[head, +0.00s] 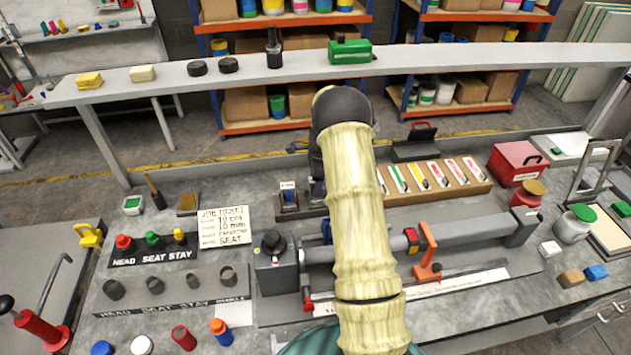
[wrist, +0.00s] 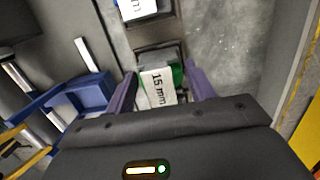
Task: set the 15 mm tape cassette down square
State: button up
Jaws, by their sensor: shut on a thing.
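The 15 mm tape cassette (wrist: 158,88) has a white label reading "15 mm" and green sides. In the wrist view it sits between the two purple fingers of my gripper (wrist: 161,86), which is shut on it. It looks turned a little relative to the black square-framed bay (wrist: 158,50) just beyond and partly beneath it. I cannot tell whether its underside touches the bay. A blue cassette with a white label (wrist: 138,9) sits in the neighbouring bay; it also shows in the head view (head: 288,190). In the head view my arm hides the gripper and the held cassette.
A blue part (wrist: 82,98) stands left of my gripper in the wrist view. In the head view, a grey tube (head: 465,232) with an orange clamp (head: 427,262) lies right of my arm. A wooden rack of coloured-label items (head: 455,182) stands behind it. A job card (head: 226,228) lies left.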

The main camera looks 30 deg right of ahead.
jog(key=shift+s+f, duration=0.1)
jog(key=shift+f, duration=0.4)
dwell(0.8)
jog(key=o, duration=1.5)
jog(key=shift+o, duration=0.2)
jog(key=shift+r, duration=0.1)
jog(key=shift+r+p, duration=1.95)
jog(key=shift+r, duration=1)
